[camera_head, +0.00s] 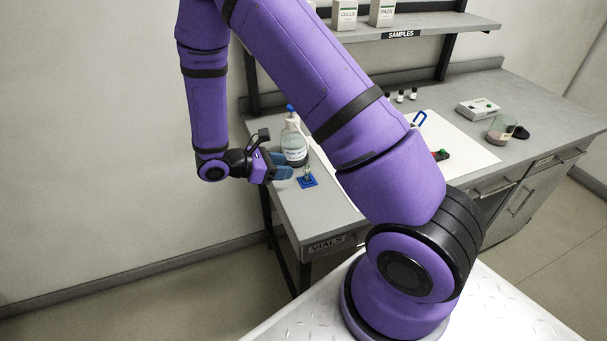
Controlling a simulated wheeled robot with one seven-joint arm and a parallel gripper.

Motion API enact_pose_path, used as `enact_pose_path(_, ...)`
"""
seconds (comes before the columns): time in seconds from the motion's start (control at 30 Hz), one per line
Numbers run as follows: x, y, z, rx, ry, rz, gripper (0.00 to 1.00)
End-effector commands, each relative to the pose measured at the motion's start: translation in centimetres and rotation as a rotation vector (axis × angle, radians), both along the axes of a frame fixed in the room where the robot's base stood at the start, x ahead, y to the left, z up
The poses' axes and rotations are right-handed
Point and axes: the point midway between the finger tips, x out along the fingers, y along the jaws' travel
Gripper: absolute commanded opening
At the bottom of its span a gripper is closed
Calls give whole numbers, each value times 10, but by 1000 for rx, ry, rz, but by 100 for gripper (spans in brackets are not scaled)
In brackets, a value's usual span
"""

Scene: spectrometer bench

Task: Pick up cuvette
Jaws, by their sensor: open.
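A small, clear, upright piece that looks like the cuvette (307,172) stands in a blue square holder (308,182) near the left front of the bench. It is too small to make out fully. My gripper (287,166) is just left of it, with blue-grey fingers pointing right toward it. The fingers are open and appear empty. I cannot tell from this view whether a finger touches the cuvette.
A wash bottle (294,143) with a blue top stands right behind my gripper. My arm hides the middle of the bench (286,207). A shelf (440,24) holds boxes above.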

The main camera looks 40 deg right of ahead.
Motion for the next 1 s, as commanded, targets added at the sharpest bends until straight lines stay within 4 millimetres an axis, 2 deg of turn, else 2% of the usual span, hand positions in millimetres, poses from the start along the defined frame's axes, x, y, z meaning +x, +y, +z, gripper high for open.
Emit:
enact_pose_path(0.23,-10,-33,-14,1,2,-5,47)
enact_pose_path(0.47,-14,-45,-20,1,-1,-4,47)
enact_pose_path(0.8,-26,-81,-39,1,0,-5,47)
enact_pose_path(1.0,-27,-85,-42,2,-2,-3,47)
